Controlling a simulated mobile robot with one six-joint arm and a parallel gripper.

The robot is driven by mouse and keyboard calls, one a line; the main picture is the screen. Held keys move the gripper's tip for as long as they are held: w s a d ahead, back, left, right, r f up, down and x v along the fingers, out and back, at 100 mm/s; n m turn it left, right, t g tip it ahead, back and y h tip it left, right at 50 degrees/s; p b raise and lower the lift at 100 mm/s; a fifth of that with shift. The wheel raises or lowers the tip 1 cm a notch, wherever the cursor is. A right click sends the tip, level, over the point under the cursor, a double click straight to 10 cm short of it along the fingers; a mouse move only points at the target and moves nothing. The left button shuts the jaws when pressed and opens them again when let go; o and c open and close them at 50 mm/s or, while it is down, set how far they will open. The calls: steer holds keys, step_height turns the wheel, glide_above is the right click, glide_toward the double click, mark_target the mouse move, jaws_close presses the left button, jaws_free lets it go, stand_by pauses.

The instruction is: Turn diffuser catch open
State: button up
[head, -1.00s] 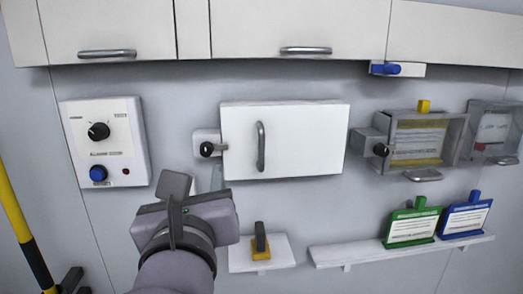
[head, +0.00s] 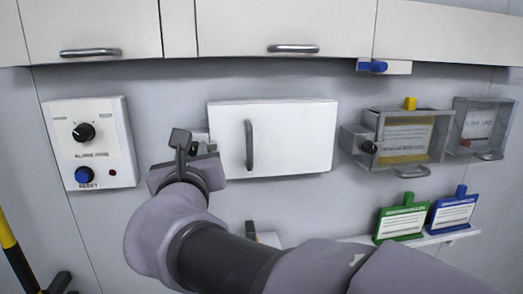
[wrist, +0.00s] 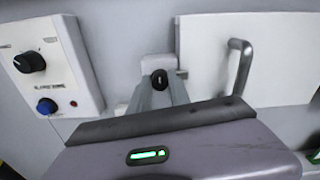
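A white hinged door (head: 290,140) with a grey bar handle (head: 249,145) is on the wall. A black catch knob on a white block (wrist: 159,79) sits at its left edge, seen in the wrist view. In the head view my gripper mostly hides this knob. A second black knob (head: 369,147) is on the left of a grey clear-fronted box (head: 433,123). No label shows which catch is the diffuser's.
An alarm panel (head: 110,112) with a dial and blue button is left of the gripper. Cabinets (head: 110,25) hang above. Green (head: 402,224) and blue (head: 452,214) framed cards stand on a shelf at lower right.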

jaws_close()
steer(key=shift+b, duration=0.4)
steer(key=m+b, duration=0.3)
steer(key=shift+f+b, duration=0.25)
steer(key=shift+b, duration=0.05)
steer(key=m+b, duration=0.5)
steer(key=shift+m, duration=0.3)
steer(key=m+b, duration=0.5)
steer(key=shift+r, duration=0.1)
steer(key=shift+r+m+b, duration=0.1)
steer(key=shift+m+b, duration=1.35)
steer(key=shift+m, duration=0.65)
